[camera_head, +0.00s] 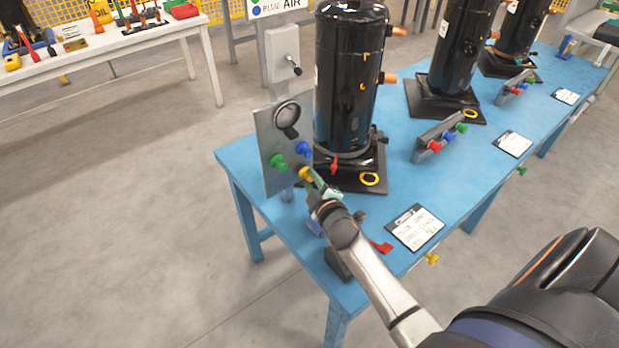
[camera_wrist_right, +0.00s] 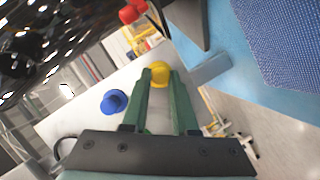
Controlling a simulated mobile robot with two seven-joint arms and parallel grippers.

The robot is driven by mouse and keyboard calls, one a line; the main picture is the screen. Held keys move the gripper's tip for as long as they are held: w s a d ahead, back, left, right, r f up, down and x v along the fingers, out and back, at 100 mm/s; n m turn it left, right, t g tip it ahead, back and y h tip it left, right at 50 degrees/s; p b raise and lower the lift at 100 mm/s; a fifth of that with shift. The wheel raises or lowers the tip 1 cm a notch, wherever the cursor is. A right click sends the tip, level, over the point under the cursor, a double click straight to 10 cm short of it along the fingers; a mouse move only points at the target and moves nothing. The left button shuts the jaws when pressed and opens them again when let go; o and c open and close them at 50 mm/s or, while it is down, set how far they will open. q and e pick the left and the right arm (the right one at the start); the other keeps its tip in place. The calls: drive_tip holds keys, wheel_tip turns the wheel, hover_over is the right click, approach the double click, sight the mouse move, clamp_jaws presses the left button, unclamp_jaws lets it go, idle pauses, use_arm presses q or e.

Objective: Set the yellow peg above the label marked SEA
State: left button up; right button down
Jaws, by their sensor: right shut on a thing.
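My right gripper (camera_head: 314,181) is shut on the yellow peg (camera_head: 305,173), held close to the lower right edge of an upright grey panel (camera_head: 273,140). In the right wrist view the yellow peg (camera_wrist_right: 160,72) sits between the tips of the green fingers (camera_wrist_right: 159,80), in front of the pale panel surface. I cannot tell whether the peg touches the panel. A green peg (camera_head: 279,161) and a blue peg (camera_head: 304,149) stick out of the panel; the blue one also shows in the right wrist view (camera_wrist_right: 114,101). I cannot read a SEA label. My left gripper is out of view.
A black compressor (camera_head: 350,85) stands right behind the panel on the blue table (camera_head: 400,180). A gauge (camera_head: 287,114) is on the panel. A clipboard (camera_head: 415,228) and a rack with coloured pegs (camera_head: 440,138) are to the right.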

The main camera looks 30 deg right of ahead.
drive_tip(key=shift+s+d+p, duration=0.2)
drive_tip(key=shift+s+p, duration=0.65)
drive_tip(key=shift+s, duration=1.75)
drive_tip(key=shift+r, duration=0.1)
